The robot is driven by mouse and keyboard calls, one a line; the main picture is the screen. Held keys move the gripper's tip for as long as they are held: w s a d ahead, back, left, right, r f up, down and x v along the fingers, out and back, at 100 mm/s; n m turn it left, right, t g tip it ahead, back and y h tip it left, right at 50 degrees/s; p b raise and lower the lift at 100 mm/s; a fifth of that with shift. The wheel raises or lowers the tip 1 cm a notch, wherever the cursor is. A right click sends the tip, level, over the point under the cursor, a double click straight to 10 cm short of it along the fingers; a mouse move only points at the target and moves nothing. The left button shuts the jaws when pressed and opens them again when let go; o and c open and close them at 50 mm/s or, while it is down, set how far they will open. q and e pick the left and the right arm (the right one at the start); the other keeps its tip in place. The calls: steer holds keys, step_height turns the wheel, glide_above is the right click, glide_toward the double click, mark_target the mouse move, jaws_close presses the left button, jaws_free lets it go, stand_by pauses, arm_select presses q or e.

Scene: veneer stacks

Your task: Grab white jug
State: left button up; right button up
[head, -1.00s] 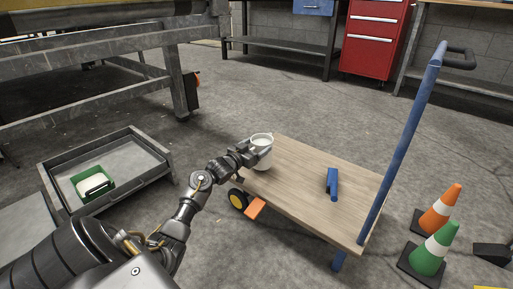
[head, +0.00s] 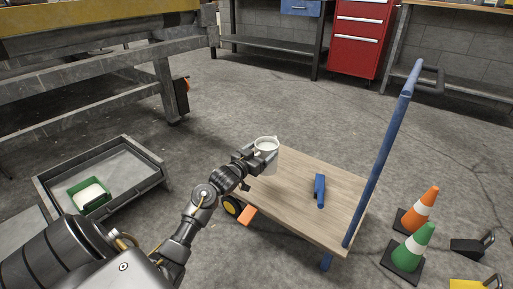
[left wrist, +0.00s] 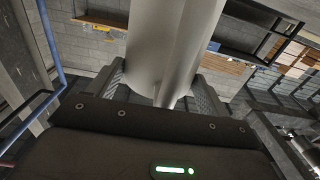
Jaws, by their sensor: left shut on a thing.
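The white jug (head: 267,145) is in the head view at the far left corner of the wooden cart. My left gripper (head: 262,157) is shut on it from the left side. In the left wrist view the white jug (left wrist: 172,45) fills the upper middle, between the two fingers of my left gripper (left wrist: 162,88). The jug looks upright. Whether its base touches the cart top cannot be told. My right gripper is not in view.
The wooden cart (head: 300,210) has a blue handle (head: 378,160) on its right. A blue object (head: 320,190) lies on the cart. Traffic cones (head: 412,248) stand at the right. A grey tray (head: 130,150) with a green container (head: 88,194) is at the left.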

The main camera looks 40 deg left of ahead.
arm_select(q)
steer(key=shift+s+d+r+p, duration=0.2)
steer(key=shift+d+r+p, duration=0.25)
steer(key=shift+d, duration=0.35)
steer(key=shift+s+d+r+p, duration=0.15)
steer(key=shift+d+r+p, duration=0.25)
steer(key=shift+d, duration=0.45)
steer(key=shift+s+d+r+p, duration=0.2)
steer(key=shift+d+r+p, duration=0.2)
steer(key=shift+d, duration=0.4)
steer(key=shift+d, duration=0.1)
